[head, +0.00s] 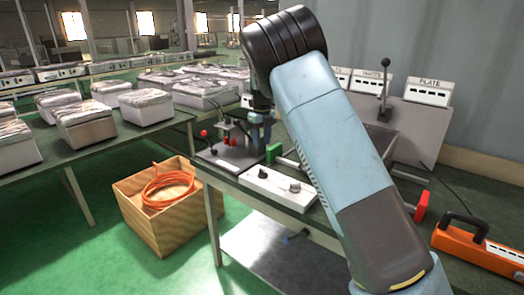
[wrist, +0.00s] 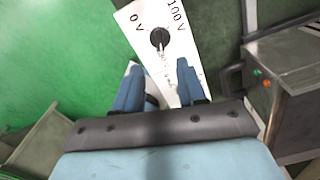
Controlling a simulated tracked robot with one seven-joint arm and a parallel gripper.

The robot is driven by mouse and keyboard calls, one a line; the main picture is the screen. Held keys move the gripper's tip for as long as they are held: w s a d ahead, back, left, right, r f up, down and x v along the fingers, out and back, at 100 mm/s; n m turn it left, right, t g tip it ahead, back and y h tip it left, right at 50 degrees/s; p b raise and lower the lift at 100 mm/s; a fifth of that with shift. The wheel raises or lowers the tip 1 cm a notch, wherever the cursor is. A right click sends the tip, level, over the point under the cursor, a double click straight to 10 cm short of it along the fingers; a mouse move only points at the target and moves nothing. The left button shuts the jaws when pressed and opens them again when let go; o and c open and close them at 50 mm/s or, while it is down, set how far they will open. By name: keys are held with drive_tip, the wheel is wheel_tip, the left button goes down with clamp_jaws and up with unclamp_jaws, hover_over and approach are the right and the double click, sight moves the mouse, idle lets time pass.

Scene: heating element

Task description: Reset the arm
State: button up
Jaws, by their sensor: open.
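My arm spans the right of the head view, bending down at a dark joint. My gripper (head: 259,128) shows small behind it, above the bench. In the wrist view my gripper (wrist: 160,84) is open, with its two blue fingers apart and nothing held between them. Ahead of the fingertips is a white panel (wrist: 148,18) marked "0 V" and "100 V" with a black knob (wrist: 160,38). In the head view a white control box (head: 270,186) with knobs sits at the bench's front edge. I cannot tell whether the fingers touch the panel.
The workbench (head: 218,187) also carries a device with red knobs (head: 204,134), a green block (head: 273,152) and a lever press (head: 385,90). A wooden crate (head: 150,225) with orange cable stands on the green floor. An orange case (head: 480,250) is at the right.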

drive_tip(key=shift+r, duration=0.7)
drive_tip(key=s+d+r+n+t+y, duration=0.2)
drive_tip(key=s+d+r+n, duration=1)
drive_tip(key=s+d+r, duration=0.45)
drive_tip(key=s+d+f+n+t+h, duration=0.1)
drive_tip(key=s+d+n, duration=0.2)
drive_tip(key=s+n, duration=0.5)
drive_tip(key=s+d+f+n+t+h, duration=0.1)
drive_tip(key=s+d+n, duration=0.3)
drive_tip(key=s, duration=1.7)
drive_tip(key=n+t, duration=0.1)
drive_tip(key=n, duration=0.3)
drive_tip(key=shift+s+d+f+t, duration=0.2)
drive_tip(key=shift+s+f+t, duration=0.1)
drive_tip(key=shift+s, duration=0.1)
